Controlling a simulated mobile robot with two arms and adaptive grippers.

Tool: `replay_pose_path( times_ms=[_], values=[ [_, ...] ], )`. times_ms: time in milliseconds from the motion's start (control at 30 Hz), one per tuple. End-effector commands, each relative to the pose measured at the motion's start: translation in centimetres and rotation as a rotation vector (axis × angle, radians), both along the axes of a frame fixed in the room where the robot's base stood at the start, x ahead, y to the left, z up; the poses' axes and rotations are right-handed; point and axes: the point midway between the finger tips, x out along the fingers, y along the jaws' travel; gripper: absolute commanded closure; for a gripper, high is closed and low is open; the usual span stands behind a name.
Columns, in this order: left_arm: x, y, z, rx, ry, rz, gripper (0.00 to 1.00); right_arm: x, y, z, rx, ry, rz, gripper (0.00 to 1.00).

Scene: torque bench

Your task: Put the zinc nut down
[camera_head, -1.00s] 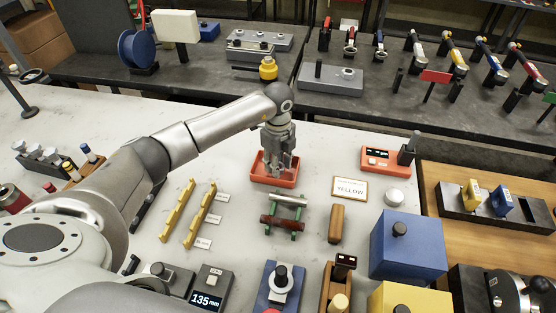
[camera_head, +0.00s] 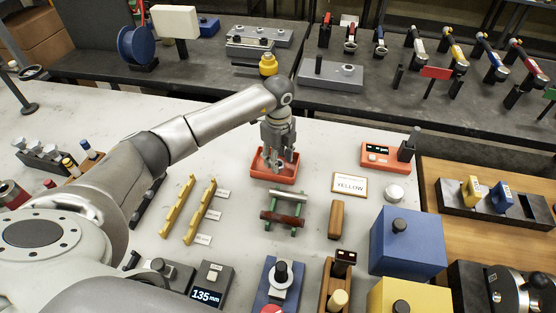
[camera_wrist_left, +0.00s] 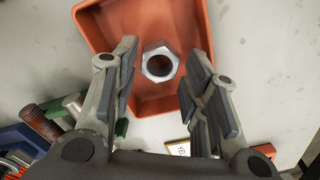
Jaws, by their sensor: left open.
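The zinc nut (camera_wrist_left: 160,62) is a silvery hex nut. In the left wrist view it lies in the orange-red tray (camera_wrist_left: 92,25), between and a little beyond my open fingertips, with gaps on both sides. In the head view the tray (camera_head: 262,170) stands on the white bench, and the nut cannot be made out there. My left gripper (camera_head: 279,162) points down over the tray, open; it also shows in the left wrist view (camera_wrist_left: 160,75). My right gripper is in neither view.
In front of the tray is a green stand (camera_head: 284,212) with a reddish rod across it. A YELLOW sign (camera_head: 350,184), a wooden block (camera_head: 336,219) and an orange device (camera_head: 388,158) stand to the right. Yellow racks (camera_head: 186,208) are at left.

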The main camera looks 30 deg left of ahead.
Motion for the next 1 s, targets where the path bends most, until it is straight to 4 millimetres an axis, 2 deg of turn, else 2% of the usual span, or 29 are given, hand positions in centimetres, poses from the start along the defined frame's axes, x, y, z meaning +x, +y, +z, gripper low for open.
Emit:
replay_pose_path(
  times_ms=[300, 500, 700, 1000],
  values=[
    [0.1, 0.0, 6.6, 0.001, -0.005, 0.000, 0.59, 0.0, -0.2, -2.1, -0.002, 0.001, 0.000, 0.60],
    [0.1, 0.0, 9.7, 0.000, -0.003, 0.000, 0.59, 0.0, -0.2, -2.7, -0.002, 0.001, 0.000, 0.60],
    [0.0, 0.0, 10.8, 0.000, 0.000, 0.001, 0.59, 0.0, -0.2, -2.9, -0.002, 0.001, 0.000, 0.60],
    [0.0, 0.0, 10.8, 0.000, 0.000, 0.001, 0.59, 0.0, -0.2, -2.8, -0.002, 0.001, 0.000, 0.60]
  ],
)
